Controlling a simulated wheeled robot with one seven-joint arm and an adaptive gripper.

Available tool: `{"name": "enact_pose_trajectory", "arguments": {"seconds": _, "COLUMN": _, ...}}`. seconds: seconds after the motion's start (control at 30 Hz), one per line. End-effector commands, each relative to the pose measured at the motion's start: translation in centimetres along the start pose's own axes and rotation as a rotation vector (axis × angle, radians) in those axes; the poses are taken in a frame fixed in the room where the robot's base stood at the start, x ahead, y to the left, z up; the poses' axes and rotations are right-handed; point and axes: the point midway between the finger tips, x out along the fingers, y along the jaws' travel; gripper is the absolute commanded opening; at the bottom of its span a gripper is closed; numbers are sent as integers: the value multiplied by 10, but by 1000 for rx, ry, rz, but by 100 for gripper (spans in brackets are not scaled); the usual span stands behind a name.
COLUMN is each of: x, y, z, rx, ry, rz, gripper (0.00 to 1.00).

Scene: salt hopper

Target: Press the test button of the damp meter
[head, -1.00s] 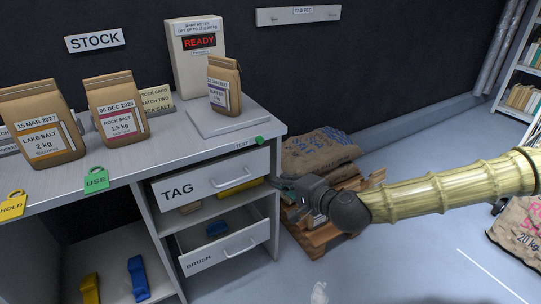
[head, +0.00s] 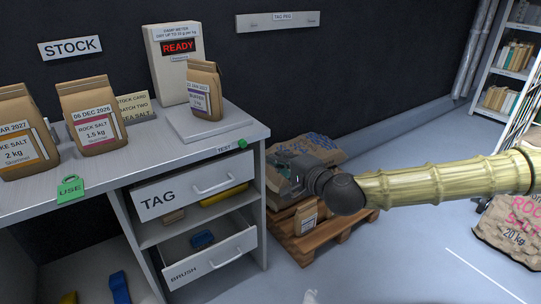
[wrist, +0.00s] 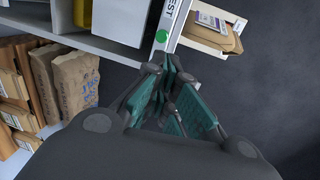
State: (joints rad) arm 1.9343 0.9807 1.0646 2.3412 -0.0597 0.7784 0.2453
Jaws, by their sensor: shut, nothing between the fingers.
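The damp meter (head: 175,65) is a pale upright box at the back of the bench, its red display reading READY. A paper salt bag (head: 204,92) stands on its grey plate (head: 215,128). The green test button (head: 241,144) sits on the bench's front edge at the right corner, beside the TEST label; it also shows in the wrist view (wrist: 162,36). My gripper (head: 272,165) is shut and empty. It is right of the button and lower in the head view, with a visible gap. In the wrist view the teal fingers (wrist: 172,95) lie just below the button.
Two drawers labelled TAG (head: 165,203) and BRUSH (head: 190,272) stand open below the bench top. Sacks on a pallet (head: 325,235) lie behind and below my gripper. Salt bags (head: 90,112) and a green USE tag (head: 70,188) are on the bench's left.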

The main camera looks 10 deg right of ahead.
Motion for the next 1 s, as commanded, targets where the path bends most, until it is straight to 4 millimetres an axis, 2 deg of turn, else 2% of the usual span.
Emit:
{"name": "enact_pose_trajectory", "arguments": {"seconds": 0.6, "x": 99, "y": 2, "z": 0, "rx": 1, "ry": 1, "rz": 1, "gripper": 0}}
{"name": "enact_pose_trajectory", "arguments": {"seconds": 0.8, "x": 120, "y": 1, "z": 0, "rx": 0, "ry": -1, "rz": 0, "gripper": 0}}
{"name": "enact_pose_trajectory", "arguments": {"seconds": 1.0, "x": 128, "y": 1, "z": 0, "rx": 0, "ry": 1, "rz": 1, "gripper": 0}}
